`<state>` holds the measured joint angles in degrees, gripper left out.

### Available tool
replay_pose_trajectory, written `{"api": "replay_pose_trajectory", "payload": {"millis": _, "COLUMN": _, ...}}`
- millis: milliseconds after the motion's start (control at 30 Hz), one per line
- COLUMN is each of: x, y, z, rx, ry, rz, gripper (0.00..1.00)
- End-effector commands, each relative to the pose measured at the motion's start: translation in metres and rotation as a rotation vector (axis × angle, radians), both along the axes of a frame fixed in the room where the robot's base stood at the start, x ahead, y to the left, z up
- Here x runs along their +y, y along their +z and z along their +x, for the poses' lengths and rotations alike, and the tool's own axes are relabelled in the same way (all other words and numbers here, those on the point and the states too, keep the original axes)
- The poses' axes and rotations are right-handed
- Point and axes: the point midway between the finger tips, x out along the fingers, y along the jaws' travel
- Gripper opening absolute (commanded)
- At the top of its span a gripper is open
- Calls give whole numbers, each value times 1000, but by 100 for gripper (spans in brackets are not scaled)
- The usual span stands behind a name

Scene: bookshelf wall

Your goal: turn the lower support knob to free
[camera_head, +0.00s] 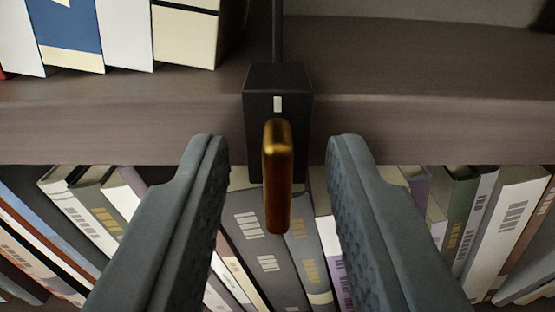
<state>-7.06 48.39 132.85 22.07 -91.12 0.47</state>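The support knob is a brass-coloured bar (278,190) on a black block (260,95) at the shelf's front edge. The bar stands upright in the picture, its long side running up and down, with its upper end over the block. A small pale mark shows on the block just above the bar. My gripper (278,155) is open, with one grey finger on each side of the bar and a clear gap to both. The fingers do not appear to touch the bar or the block.
A brown wooden shelf board (440,110) runs across the picture, its right part bare. Books (75,30) stand on it at the upper left. A row of leaning books (270,240) fills the shelf below, behind my fingers. A dark rod (277,30) rises from the block.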

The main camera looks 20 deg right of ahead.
Motion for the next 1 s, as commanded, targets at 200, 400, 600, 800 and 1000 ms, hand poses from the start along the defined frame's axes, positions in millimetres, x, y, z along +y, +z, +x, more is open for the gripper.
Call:
{"api": "replay_pose_trajectory", "payload": {"millis": 200, "x": 0, "y": 0, "z": 0, "rx": 0, "ry": 0, "rz": 0, "gripper": 27}}
{"api": "replay_pose_trajectory", "payload": {"millis": 400, "x": 0, "y": 0, "z": 0, "rx": 0, "ry": 0, "rz": 0, "gripper": 0}}
{"api": "replay_pose_trajectory", "payload": {"millis": 600, "x": 0, "y": 0, "z": 0, "rx": 2, "ry": 0, "rz": -7, "gripper": 0}}
{"api": "replay_pose_trajectory", "payload": {"millis": 800, "x": 1, "y": 0, "z": 0, "rx": 16, "ry": 0, "rz": -61, "gripper": 0}}
{"api": "replay_pose_trajectory", "payload": {"millis": 1000, "x": 2, "y": 0, "z": 1, "rx": 50, "ry": 0, "rz": -185, "gripper": 0}}
